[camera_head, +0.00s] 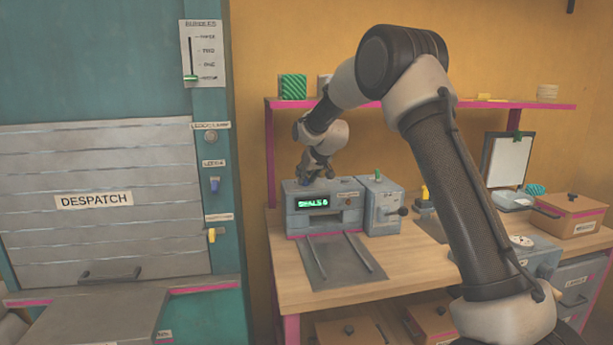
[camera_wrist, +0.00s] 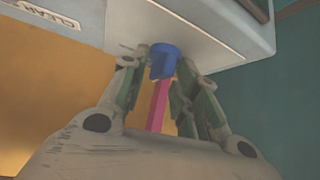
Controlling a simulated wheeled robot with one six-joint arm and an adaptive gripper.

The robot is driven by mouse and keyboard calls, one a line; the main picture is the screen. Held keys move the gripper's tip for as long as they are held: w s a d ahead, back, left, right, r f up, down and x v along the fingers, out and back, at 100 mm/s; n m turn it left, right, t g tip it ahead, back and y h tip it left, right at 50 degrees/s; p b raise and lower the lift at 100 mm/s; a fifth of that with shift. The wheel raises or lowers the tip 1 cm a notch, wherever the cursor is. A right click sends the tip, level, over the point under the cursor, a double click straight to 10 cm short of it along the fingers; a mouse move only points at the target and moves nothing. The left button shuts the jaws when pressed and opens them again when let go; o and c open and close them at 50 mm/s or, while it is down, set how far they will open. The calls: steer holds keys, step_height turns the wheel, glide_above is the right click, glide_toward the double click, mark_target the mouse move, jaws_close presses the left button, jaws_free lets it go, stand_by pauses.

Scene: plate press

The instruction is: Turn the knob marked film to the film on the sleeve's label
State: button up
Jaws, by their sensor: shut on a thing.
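A grey machine (camera_head: 312,222) with a green-lit display (camera_head: 313,203) stands on the wooden bench; the display seems to read "SEALS 6". My gripper (camera_head: 316,178) is at the top of this machine, reaching down from above. In the wrist view a blue knob (camera_wrist: 162,60) on the machine's pale surface sits between the fingertips of my gripper (camera_wrist: 161,70), which is shut on it. I cannot read any film marking at the knob. No sleeve or sleeve label can be made out.
A second grey unit (camera_head: 382,208) with a side handle and a green knob stands right beside the machine. A pink-edged shelf (camera_head: 400,104) runs behind my arm. A dark plate (camera_head: 340,262) with two rails lies in front. A clipboard (camera_head: 507,160) stands at the right.

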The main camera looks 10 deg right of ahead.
steer(key=shift+a, duration=0.15)
steer(key=o, duration=0.7)
steer(key=shift+o, duration=0.2)
steer(key=v, duration=1.2)
steer(key=shift+c, duration=0.4)
